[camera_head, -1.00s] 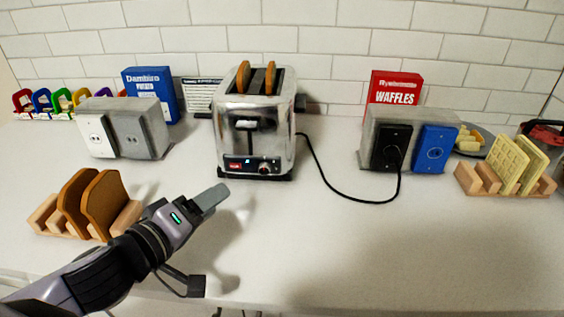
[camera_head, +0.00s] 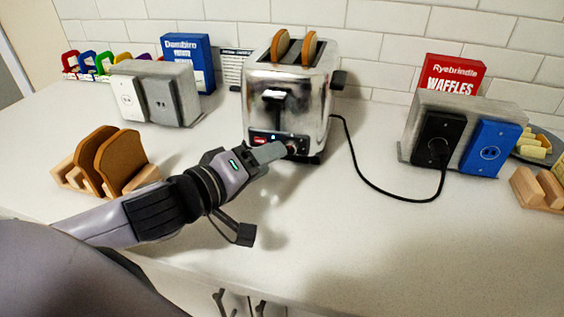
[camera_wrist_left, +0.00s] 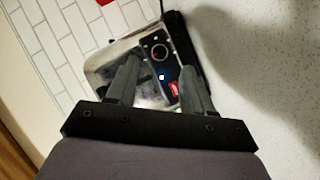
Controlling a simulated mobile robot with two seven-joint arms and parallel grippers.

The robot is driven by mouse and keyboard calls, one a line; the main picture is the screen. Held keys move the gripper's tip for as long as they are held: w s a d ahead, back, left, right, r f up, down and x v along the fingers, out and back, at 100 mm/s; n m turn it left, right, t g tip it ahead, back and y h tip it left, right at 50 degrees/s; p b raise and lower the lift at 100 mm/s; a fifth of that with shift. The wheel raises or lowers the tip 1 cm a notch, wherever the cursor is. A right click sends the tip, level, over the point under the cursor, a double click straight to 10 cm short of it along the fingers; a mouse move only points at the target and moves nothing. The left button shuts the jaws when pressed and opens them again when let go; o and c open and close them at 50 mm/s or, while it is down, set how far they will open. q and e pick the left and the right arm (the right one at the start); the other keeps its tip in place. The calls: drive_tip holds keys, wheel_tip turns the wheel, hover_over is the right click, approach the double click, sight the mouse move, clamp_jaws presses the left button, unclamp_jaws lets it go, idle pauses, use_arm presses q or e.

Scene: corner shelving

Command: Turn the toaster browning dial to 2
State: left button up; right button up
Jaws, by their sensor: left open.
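The chrome toaster (camera_head: 287,95) stands on the counter against the tiled wall, with two slices of bread in its slots. Its dark control panel with a red label (camera_head: 259,140) is low on the front. My left gripper (camera_head: 282,150) is open, with its fingertips close in front of the panel's right side. In the left wrist view the toaster (camera_wrist_left: 100,70) lies beyond the fingers, and the round browning dial (camera_wrist_left: 159,52) shows ahead of the gap between the fingertips (camera_wrist_left: 155,75). I cannot read the dial's setting or tell whether a finger touches it. My right gripper is not in view.
A wooden rack with bread slices (camera_head: 122,160) stands at left, near my arm. Outlet blocks stand left (camera_head: 163,95) and right (camera_head: 462,112) of the toaster. A black cord (camera_head: 372,183) runs to the right block. The counter's front middle is clear.

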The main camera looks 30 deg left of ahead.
sight(289, 150)
use_arm(q)
drive_tip(key=shift+w+f, duration=0.1)
drive_tip(key=shift+w, duration=0.2)
drive_tip(key=shift+x, duration=1.6)
drive_tip(key=shift+w+d, duration=0.15)
drive_tip(key=shift+w, duration=0.3)
drive_tip(key=shift+w+f, duration=0.1)
drive_tip(key=shift+w, duration=0.05)
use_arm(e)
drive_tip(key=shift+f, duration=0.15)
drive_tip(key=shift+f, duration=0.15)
